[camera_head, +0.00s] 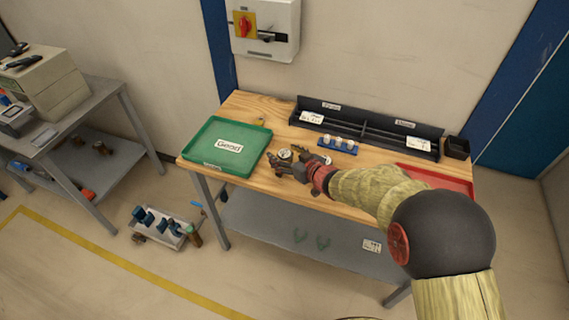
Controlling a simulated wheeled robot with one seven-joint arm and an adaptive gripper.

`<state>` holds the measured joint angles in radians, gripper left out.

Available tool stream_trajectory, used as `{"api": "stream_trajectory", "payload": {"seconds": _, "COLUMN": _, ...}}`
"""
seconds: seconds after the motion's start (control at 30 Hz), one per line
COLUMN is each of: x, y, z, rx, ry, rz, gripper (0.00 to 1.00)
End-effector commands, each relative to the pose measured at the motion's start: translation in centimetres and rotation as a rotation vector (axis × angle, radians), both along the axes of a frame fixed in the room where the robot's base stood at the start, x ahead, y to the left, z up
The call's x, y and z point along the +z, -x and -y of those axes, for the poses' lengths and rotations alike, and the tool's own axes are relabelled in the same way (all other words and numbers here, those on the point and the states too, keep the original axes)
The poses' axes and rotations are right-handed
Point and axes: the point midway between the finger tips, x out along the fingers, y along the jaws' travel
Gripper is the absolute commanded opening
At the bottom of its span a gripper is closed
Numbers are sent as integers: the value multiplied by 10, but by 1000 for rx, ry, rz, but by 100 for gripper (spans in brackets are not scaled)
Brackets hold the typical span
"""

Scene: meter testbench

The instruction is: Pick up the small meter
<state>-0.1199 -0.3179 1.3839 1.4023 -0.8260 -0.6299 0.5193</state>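A small round meter with a pale face (284,154) lies on the wooden table near the right edge of the green tray. Another small round item (325,159), which may also be a meter, is partly hidden behind my gripper and wrist. My gripper (276,164) is low over the front of the table, just in front of the pale meter. Its dark fingers point left, toward the tray. From this view I cannot tell whether the fingers are open or shut, or whether they touch the meter.
The green tray (208,161) labelled "Good" is at the table's left, and a red tray (440,178) at the right, partly behind my arm. A blue rack (350,150) with white-topped pieces stands mid-table. A black divided bin (365,131) lines the back.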

Motion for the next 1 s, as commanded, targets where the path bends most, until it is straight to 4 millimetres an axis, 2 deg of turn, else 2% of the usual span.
{"api": "stream_trajectory", "payload": {"seconds": 1.0, "x": 0, "y": 0, "z": 0, "rx": 0, "ry": 0, "rz": 0, "gripper": 2}}
